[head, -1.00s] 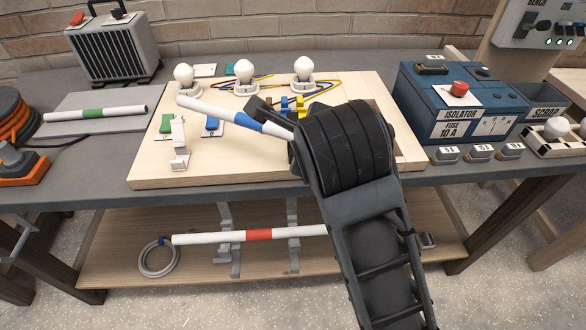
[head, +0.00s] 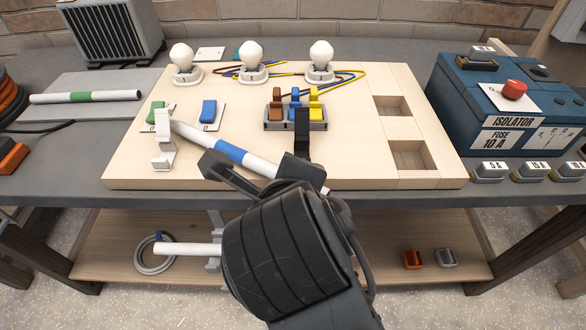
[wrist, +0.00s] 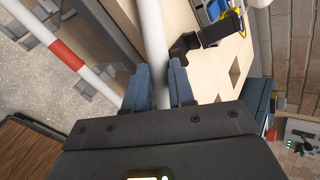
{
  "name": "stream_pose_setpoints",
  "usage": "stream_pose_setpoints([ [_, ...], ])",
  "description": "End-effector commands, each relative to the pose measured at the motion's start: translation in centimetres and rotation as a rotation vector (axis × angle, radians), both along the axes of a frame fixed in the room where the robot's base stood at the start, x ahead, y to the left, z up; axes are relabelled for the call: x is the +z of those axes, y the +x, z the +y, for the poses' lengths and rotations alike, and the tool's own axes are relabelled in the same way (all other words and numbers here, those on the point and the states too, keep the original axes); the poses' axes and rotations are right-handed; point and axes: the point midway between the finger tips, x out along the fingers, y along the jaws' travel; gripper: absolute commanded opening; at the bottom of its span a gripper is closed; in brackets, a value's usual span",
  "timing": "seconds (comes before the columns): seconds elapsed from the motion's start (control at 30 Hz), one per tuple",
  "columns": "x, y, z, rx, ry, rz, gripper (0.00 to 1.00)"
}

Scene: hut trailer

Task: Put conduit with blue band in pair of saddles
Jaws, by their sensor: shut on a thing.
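The white conduit with the blue band (head: 232,152) is held above the front of the pale board, its left end farther back than its right. My gripper (head: 270,174) is shut on it to the right of the band. In the wrist view the conduit (wrist: 153,32) runs between my two blue fingers (wrist: 158,78). A white saddle (head: 163,155) stands at the board's front left, close to the conduit's left end; I cannot tell if they touch. A dark saddle-like bracket (head: 302,130) stands behind the conduit's right part and shows in the wrist view (wrist: 184,46). Its lower part is hidden.
Three bulbs (head: 253,58), green (head: 156,111) and blue switches (head: 208,110) and coloured terminals (head: 295,105) stand on the board (head: 350,150). A green-banded conduit (head: 85,97) lies left. The blue isolator box (head: 510,100) stands right. A red-banded conduit (wrist: 67,53) lies below.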

Motion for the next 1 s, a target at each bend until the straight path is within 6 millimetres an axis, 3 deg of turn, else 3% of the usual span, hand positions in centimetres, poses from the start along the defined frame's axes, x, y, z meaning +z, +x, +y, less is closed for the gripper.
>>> stream_pose_setpoints([
  [0.53, -0.82, -0.17, 0.16, 0.001, 0.001, -0.001, 0.0],
  [0.57, -0.69, -0.17, 0.15, 0.001, 0.0, 0.0, 0.27],
  [0.6, -0.67, -0.17, 0.16, 0.001, 0.0, 0.0, 0.3],
  [0.8, -0.66, -0.16, 0.15, 0.001, 0.0, 0.0, 0.49],
  [1.0, -0.63, -0.15, 0.15, 0.001, 0.0, 0.0, 0.49],
])
